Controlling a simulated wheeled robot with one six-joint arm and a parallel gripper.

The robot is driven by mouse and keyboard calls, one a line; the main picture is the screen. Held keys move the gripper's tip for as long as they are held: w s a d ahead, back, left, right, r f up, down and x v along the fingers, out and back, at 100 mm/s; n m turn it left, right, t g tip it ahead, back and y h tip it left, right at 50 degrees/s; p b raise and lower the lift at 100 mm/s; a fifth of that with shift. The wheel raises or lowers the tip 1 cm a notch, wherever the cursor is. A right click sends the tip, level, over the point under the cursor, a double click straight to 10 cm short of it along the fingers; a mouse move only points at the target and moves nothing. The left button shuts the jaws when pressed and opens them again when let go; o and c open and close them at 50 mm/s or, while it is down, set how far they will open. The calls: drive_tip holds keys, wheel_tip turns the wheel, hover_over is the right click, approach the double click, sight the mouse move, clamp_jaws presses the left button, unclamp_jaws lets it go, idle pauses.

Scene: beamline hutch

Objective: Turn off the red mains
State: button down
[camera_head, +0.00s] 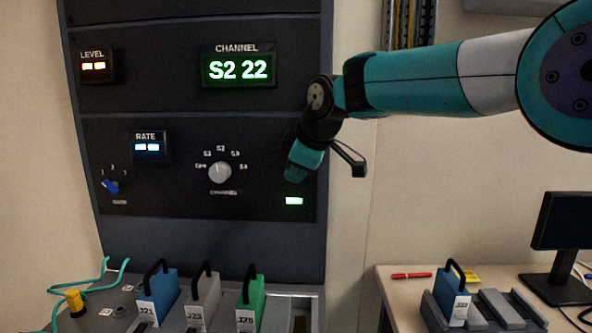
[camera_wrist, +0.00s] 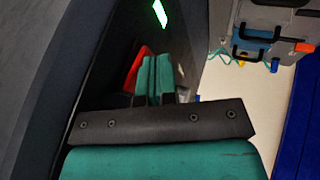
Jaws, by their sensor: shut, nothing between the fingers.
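A red part (camera_wrist: 136,66), which looks like the red mains switch, shows in the wrist view just beside and behind my fingertips. Most of it is hidden by the fingers, and I cannot tell its position or whether they touch it. In the head view it is hidden behind my gripper (camera_head: 296,172), which is at the lower right of the black panel (camera_head: 265,140). My gripper is shut with its teal fingers together and empty, as the wrist view (camera_wrist: 156,62) shows. A lit green lamp (camera_head: 294,201) is just below the gripper in the head view.
Below stand blue (camera_head: 163,293), grey (camera_head: 205,297) and green (camera_head: 251,300) handled modules. A desk (camera_head: 395,290) with a monitor (camera_head: 563,222) is at right.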

drive_tip(key=shift+w+b, duration=0.2)
drive_tip(key=shift+b, duration=0.3)
